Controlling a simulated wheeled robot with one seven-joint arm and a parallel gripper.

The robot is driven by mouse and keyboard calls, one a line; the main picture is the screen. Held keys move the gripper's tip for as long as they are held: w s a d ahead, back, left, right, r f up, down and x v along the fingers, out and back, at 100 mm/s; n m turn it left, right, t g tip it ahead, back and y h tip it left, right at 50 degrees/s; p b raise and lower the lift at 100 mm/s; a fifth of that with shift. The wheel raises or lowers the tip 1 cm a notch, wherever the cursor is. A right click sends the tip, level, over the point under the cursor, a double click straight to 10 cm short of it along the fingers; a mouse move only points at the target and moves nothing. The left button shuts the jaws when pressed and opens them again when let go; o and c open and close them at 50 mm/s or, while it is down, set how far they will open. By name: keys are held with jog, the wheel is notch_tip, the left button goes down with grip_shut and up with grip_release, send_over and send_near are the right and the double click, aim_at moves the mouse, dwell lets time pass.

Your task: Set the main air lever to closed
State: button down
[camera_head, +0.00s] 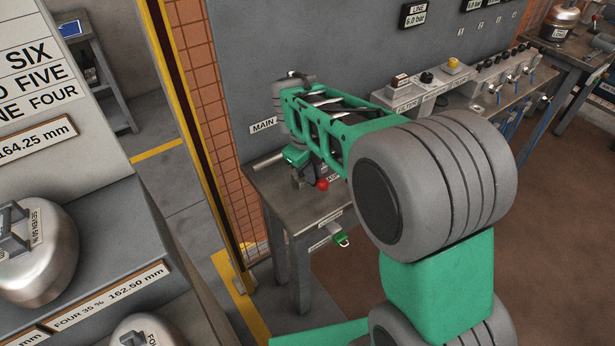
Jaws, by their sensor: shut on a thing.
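The main air lever shows as a red ball knob (323,184) above the small metal table, below and to the right of the MAIN label (263,125) on the grey wall panel. My gripper (299,182) points down just left of the red knob, its dark fingers shut on the lever. My green arm hides most of the lever's body and pivot, and the exact contact cannot be made out. A label beside the knob is partly covered, so the lever's marked position cannot be read.
A bench with valves (505,75) and blue hoses stands to the right. A yellow post (190,120) and a shelf with metal vessels (35,237) are at left. Brown floor lies open at right.

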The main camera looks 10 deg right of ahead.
jog(key=shift+s+a+m+b, duration=0.15)
jog(key=shift+a+m+b, duration=0.3)
jog(key=shift+m+b, duration=0.55)
jog(key=shift+r, duration=0.1)
jog(key=c, duration=1.5)
grip_release()
jog(key=shift+s, duration=0.1)
notch_tip(320, 180, up, 8)
jog(key=a+p, duration=0.1)
jog(key=shift+s+a+f, duration=0.2)
jog(key=shift+s+a, duration=0.05)
